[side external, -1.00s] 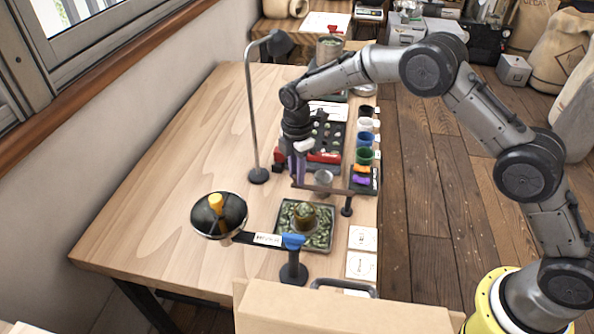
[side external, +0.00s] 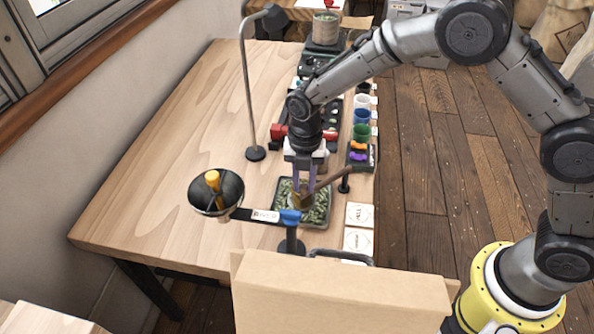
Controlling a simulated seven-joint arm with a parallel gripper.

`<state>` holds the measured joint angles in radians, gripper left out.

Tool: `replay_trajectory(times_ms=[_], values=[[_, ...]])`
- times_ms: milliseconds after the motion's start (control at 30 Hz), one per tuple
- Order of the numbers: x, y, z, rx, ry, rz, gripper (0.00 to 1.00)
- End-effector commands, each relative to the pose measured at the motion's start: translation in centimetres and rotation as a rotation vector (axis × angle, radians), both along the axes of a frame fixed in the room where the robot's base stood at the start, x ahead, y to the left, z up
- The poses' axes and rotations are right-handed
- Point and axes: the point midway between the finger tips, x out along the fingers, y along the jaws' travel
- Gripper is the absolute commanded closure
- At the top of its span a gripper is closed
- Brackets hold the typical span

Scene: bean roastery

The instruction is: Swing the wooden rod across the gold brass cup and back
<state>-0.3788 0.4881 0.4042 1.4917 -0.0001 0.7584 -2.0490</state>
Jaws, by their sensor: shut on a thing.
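The wooden rod (side external: 332,178) reaches from a short black post (side external: 344,184) at the table's right edge, leftward and toward the camera. My gripper (side external: 305,187) points down and is shut on the rod near its free end. The gold brass cup (side external: 299,201) stands on a dark tray of green beans (side external: 320,217), right below the gripper. The rod's end and the fingertips overlap the cup's top in this view. I cannot tell whether they touch it.
A dark bowl (side external: 216,196) with a yellow handle sits on an arm from a blue-clamped stand (side external: 291,217) in front. A tall curved metal stand (side external: 250,100) rises behind left. Colored cups (side external: 361,132) line the right edge. A cardboard box (side external: 340,290) fills the foreground.

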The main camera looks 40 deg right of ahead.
Motion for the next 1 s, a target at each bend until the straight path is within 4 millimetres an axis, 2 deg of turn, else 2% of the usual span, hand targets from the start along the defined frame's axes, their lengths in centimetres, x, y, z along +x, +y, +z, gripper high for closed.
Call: replay_trajectory(times_ms=[133,400,1000], values=[[-1.5,-0.1,0.2,0.001,-0.002,0.109,1.0],[-3.2,-0.4,0.2,0.001,-0.003,0.242,1.0],[-3.8,-0.6,0.2,0.001,-0.006,0.296,1.0]])
